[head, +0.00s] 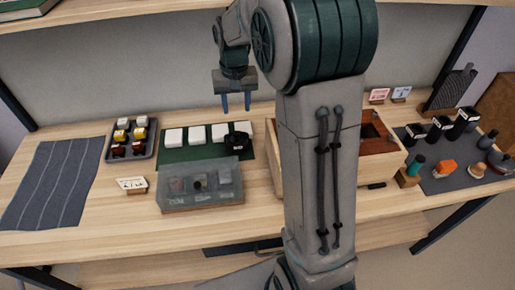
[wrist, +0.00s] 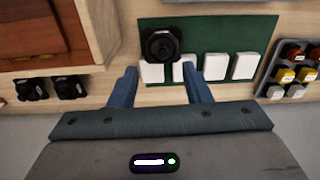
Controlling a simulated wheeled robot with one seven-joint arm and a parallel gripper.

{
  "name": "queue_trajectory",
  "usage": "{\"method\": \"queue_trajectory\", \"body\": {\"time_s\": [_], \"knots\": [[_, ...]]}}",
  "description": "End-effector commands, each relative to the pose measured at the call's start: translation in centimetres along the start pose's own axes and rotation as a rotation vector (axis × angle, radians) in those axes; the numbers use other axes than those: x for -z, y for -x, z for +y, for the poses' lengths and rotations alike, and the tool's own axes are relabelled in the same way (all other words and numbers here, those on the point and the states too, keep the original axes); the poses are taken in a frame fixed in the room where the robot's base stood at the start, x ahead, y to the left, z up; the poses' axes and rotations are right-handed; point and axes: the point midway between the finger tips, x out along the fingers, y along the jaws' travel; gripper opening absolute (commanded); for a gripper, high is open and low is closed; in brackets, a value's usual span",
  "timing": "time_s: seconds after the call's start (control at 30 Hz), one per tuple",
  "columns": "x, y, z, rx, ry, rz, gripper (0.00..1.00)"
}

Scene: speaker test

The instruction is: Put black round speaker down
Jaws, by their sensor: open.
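The black round speaker (head: 238,141) sits on the green mat (head: 174,154), by the rightmost of several white blocks. In the wrist view the speaker (wrist: 162,43) has a squarish black body with a round face and stands at the left part of the green mat (wrist: 215,35). My gripper (head: 236,105) is above and behind the speaker in the head view, apart from it. In the wrist view my gripper (wrist: 161,70) is open, its two fingers apart with nothing held between them.
A clear lidded box (head: 200,185) stands in front of the mat. A tray of small jars (head: 131,138) and a striped cloth (head: 55,180) lie left. A wooden box (head: 378,142) is partly hidden behind my arm. Two small black items (wrist: 50,89) lie by it.

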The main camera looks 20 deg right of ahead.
Motion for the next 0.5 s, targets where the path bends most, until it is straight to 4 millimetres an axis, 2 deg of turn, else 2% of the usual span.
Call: {"method": "queue_trajectory", "body": {"time_s": [0.03,0.2,0.33,0.5], "knots": [[-1.6,1.2,0.1,0.003,0.010,0.018,0.44],[-7.0,3.7,0.6,0.010,0.047,0.065,0.44],[-11.1,4.8,1.1,0.014,0.075,0.102,0.44],[-16.6,5.2,1.7,0.017,0.111,0.149,0.44]]}}
